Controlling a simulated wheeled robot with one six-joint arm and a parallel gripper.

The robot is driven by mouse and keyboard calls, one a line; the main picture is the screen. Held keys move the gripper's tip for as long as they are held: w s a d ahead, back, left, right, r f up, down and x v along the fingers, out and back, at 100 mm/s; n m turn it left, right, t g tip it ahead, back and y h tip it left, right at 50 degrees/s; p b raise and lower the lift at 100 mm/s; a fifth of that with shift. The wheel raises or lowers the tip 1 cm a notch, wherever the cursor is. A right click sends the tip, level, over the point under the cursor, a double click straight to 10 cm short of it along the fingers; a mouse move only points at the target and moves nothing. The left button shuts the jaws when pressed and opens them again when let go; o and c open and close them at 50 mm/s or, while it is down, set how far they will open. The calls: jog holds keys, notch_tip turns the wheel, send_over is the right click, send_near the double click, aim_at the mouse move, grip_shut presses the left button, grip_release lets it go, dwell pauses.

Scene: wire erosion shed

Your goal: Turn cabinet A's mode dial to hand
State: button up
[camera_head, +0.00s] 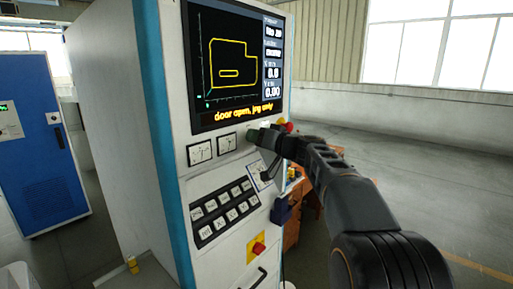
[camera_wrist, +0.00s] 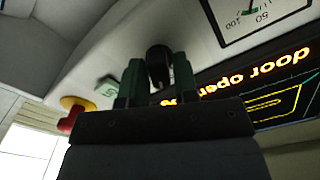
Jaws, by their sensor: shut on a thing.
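My gripper (camera_head: 258,137) reaches from the right to the white control cabinet (camera_head: 172,150), just under its screen. In the wrist view its two green fingers (camera_wrist: 158,78) stand one on each side of a black knob (camera_wrist: 158,58) and are shut on it. The knob sits on the pale panel between a gauge and a red button. Its pointer and any setting marks are hidden or too small to read, so I cannot tell its setting. I see no letter naming the cabinet. In the head view my gripper hides the knob.
The screen (camera_head: 232,65) reads "door open, jog only". A red button (camera_wrist: 68,122) with a yellow ring sits close to my fingers. Two gauges (camera_head: 200,152) and a keypad (camera_head: 226,211) are below the screen. A blue cabinet (camera_head: 40,150) stands left; floor at right is clear.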

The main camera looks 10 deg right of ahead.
jog(key=m+b, duration=0.2)
jog(key=m, duration=0.2)
jog(key=shift+f, duration=0.15)
jog(key=shift+m+b, duration=0.35)
jog(key=shift+m, duration=1.85)
jog(key=o, duration=0.7)
jog(key=shift+o, duration=0.2)
jog(key=shift+d, duration=0.1)
jog(key=b+v, duration=0.4)
jog(key=v, duration=0.9)
jog(key=shift+s+d, duration=0.2)
jog(key=shift+s, duration=0.1)
